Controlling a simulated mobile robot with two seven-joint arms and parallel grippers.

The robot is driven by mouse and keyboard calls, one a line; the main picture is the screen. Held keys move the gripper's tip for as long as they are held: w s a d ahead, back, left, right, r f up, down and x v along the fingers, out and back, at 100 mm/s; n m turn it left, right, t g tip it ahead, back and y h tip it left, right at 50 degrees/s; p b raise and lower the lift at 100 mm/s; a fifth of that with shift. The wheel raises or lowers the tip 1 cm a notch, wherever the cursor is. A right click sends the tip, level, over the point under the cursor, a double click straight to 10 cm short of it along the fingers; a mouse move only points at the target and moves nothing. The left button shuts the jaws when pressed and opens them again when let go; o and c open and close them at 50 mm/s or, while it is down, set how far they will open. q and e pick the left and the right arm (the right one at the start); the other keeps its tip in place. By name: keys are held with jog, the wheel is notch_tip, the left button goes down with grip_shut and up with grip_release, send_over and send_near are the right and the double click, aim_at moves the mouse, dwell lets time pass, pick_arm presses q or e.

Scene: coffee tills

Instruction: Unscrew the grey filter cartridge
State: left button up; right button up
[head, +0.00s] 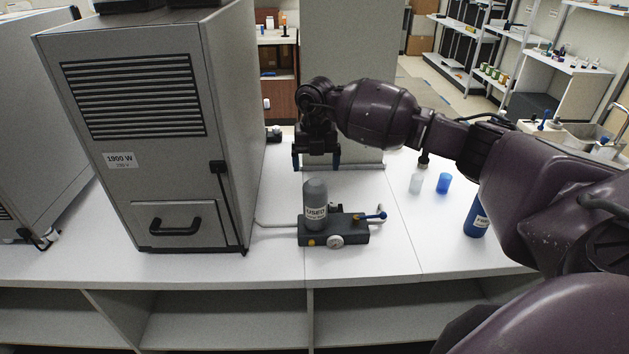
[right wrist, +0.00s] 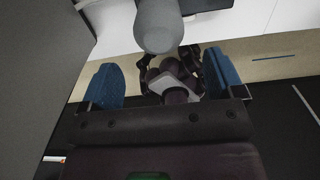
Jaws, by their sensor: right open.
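The grey filter cartridge (head: 316,203) with a "USED" label stands upright on a dark manifold block (head: 345,228) on the white counter. In the right wrist view the grey cartridge (right wrist: 158,25) shows at the top, just beyond the open blue-tipped fingers (right wrist: 164,80). A blue cartridge (head: 477,217) with a label stands at the right, partly hidden by my arm. My left gripper is out of view.
A large grey machine (head: 155,140) marked "1900 W" stands left of the block, a pipe running between them. A white cup (head: 416,183) and a blue cup (head: 443,183) stand to the right. The counter (head: 400,255) in front of the block is clear.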

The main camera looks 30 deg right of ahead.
aim_at(315, 181)
notch_tip(315, 181, down, 8)
jog(key=b, duration=0.3)
jog(key=shift+r+b, duration=0.2)
jog(key=shift+b, duration=0.2)
jog(key=shift+w+r, duration=0.1)
jog(key=shift+r, duration=0.15)
jog(key=shift+c, duration=1.3)
jog(key=c, duration=0.5)
jog(key=n, duration=0.4)
jog(key=shift+r+n, duration=0.1)
jog(key=shift+n, duration=0.2)
jog(key=n, duration=1)
jog(key=shift+r, duration=0.1)
jog(key=n, duration=1.1)
jog(key=shift+w+n, duration=0.1)
jog(key=shift+n, duration=0.3)
jog(key=n, duration=0.3)
jog(key=shift+r, duration=0.1)
jog(key=n, duration=0.7)
jog(key=shift+n, duration=0.4)
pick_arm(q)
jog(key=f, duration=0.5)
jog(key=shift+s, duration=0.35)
